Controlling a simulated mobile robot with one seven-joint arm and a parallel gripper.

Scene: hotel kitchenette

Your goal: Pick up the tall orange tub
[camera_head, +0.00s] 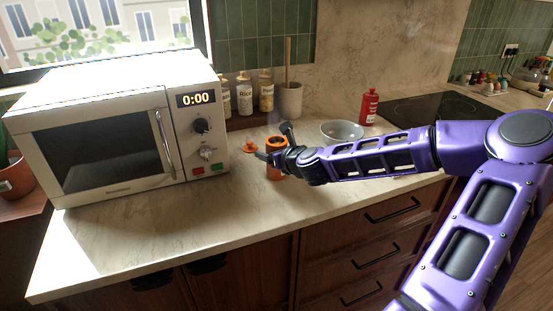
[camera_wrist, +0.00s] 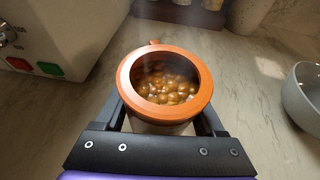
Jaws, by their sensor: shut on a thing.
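The orange tub (camera_head: 276,174) is at the middle of the counter, right of the microwave, and looks upright. In the wrist view the tub's orange rim (camera_wrist: 125,80) is open at the top and shows brown round pieces inside. My gripper (camera_head: 268,158) is shut on the tub, with one finger on each side of its body below the rim; the fingers also show in the wrist view (camera_wrist: 163,122). The gripper hides part of the tub's side. I cannot tell whether its base touches the counter.
The white microwave (camera_head: 120,130) stands left. A grey bowl (camera_head: 342,132) and a red bottle (camera_head: 369,106) are to the right. Jars (camera_head: 244,94) and a utensil crock (camera_head: 290,100) stand behind. The front counter is clear.

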